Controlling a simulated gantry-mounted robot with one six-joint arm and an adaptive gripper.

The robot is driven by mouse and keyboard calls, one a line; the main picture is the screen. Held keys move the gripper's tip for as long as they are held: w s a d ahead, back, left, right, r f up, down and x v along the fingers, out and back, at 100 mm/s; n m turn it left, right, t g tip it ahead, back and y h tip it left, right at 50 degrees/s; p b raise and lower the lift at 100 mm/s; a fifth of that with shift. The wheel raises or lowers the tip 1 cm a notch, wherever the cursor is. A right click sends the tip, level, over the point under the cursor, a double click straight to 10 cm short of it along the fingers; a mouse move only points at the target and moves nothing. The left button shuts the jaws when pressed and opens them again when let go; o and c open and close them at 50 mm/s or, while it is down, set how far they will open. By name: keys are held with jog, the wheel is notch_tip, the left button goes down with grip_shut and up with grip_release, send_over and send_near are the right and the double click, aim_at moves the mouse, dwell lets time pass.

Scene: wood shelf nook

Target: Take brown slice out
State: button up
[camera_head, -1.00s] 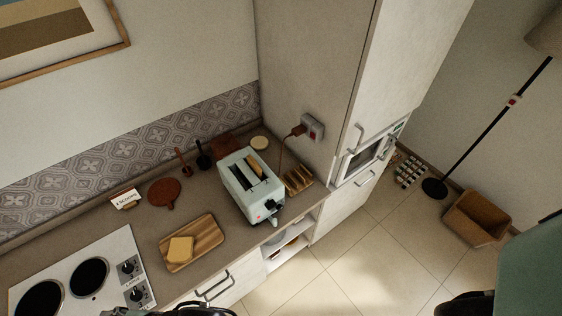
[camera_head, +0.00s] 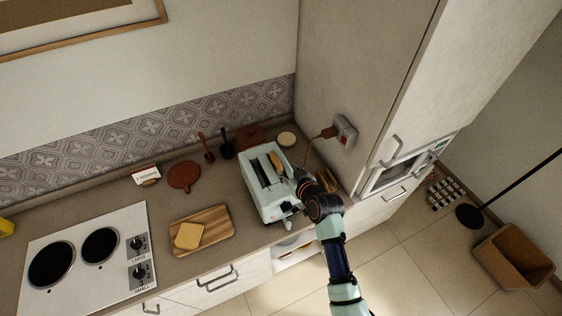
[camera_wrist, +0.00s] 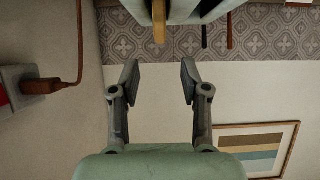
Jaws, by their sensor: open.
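The pale green toaster (camera_head: 262,202) stands on the counter near its right end. A brown slice (camera_head: 276,165) stands upright in one of its slots, and the other slot looks dark. In the wrist view the toaster (camera_wrist: 202,9) is at the top edge, and the slice (camera_wrist: 159,22) juts from it toward my gripper. My gripper (camera_wrist: 159,78) is open and empty, with a fingertip to each side of the slice's line and a gap between them and the slice. In the head view my wrist hides the toaster's right side and most of the gripper.
A wooden board (camera_head: 218,222) with a yellowish slice (camera_head: 188,236) lies left of the toaster. The hob (camera_head: 85,258) is farther left. A tall cabinet (camera_head: 362,70) with a plugged-in socket (camera_head: 345,132) bounds the right. A rack (camera_head: 327,180) is partly hidden behind my arm.

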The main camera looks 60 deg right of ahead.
aim_at(279, 162)
jog(key=b+x, duration=0.7)
jog(key=x, duration=0.1)
jog(key=shift+f, duration=0.25)
jog(key=shift+w+d+b, duration=0.35)
jog(key=shift+w+b, duration=0.05)
jog(key=shift+b, duration=0.15)
jog(key=shift+c, duration=0.4)
jog(key=shift+r, duration=0.1)
jog(key=c, duration=0.7)
notch_tip(279, 162, up, 9)
jog(key=p, duration=0.8)
jog(key=shift+r, duration=0.2)
jog(key=shift+c, duration=0.2)
jog(key=shift+f+b, duration=0.25)
jog(key=shift+b, duration=0.05)
